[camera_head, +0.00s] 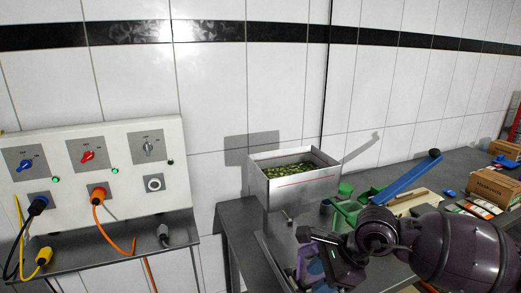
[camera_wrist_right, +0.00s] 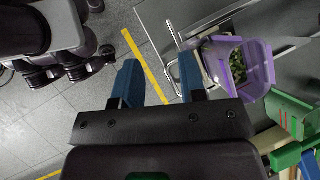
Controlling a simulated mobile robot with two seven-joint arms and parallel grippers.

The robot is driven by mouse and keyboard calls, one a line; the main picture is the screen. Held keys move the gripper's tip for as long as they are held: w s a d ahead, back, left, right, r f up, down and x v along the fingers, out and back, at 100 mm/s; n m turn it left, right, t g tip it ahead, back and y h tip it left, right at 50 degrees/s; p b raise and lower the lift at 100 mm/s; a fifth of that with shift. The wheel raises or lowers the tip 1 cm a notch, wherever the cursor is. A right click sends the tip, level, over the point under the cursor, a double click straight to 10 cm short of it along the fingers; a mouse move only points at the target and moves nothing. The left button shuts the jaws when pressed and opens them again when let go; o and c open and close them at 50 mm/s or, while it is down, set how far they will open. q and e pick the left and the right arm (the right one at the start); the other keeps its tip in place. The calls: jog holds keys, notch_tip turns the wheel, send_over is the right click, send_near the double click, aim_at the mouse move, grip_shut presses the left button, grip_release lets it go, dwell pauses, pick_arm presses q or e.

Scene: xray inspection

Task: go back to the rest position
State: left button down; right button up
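My right arm comes in from the right in the head view, and its dark gripper (camera_head: 318,255) hangs in front of the metal hopper. In the right wrist view the two blue fingers of this gripper (camera_wrist_right: 158,64) stand apart with nothing between them, only floor and a yellow line behind. My left gripper is not in view. The metal hopper (camera_head: 295,187) holds many small green pieces. A purple bin (camera_wrist_right: 262,66) with green pieces in it lies just right of the right fingers in the wrist view, apart from them.
A control panel (camera_head: 95,165) with knobs and cables is on the left. The grey table (camera_head: 436,172) bears a blue-handled tool (camera_head: 405,178), green parts (camera_head: 345,215) and a cardboard box (camera_head: 494,188).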

jog(key=w+a+r+m+t+y, duration=0.1)
jog(key=a+r+m+t+y, duration=0.25)
jog(key=r+m+y, duration=0.45)
jog(key=w+a+r+m+t+y, duration=0.25)
jog(key=a+r+m+y, duration=0.2)
jog(key=m, duration=0.55)
jog(key=w+d+f+m+t+h, duration=0.2)
jog(key=d+f+m+t+h, duration=0.85)
jog(key=m, duration=1.25)
jog(key=s+d+f+m+g+h, duration=0.1)
jog(key=s+d+f+m+h, duration=0.1)
jog(key=s+d+f+m, duration=0.3)
jog(key=d+f+m+g+h, duration=0.1)
jog(key=f+m+g+h, duration=0.15)
jog(key=f, duration=0.35)
jog(key=s+d+f+m+g+h, duration=0.1)
jog(key=s+d+f+m+h, duration=0.1)
jog(key=s+f, duration=0.5)
jog(key=s+d+f+m+g+h, duration=0.1)
jog(key=s+d+f+m+g, duration=0.1)
jog(key=s+f, duration=0.5)
jog(key=s+d+m, duration=0.1)
jog(key=s+d, duration=0.1)
jog(key=s, duration=0.2)
jog(key=shift+s+f+h, duration=0.3)
jog(key=shift+f+h, duration=0.05)
jog(key=shift+f, duration=0.05)
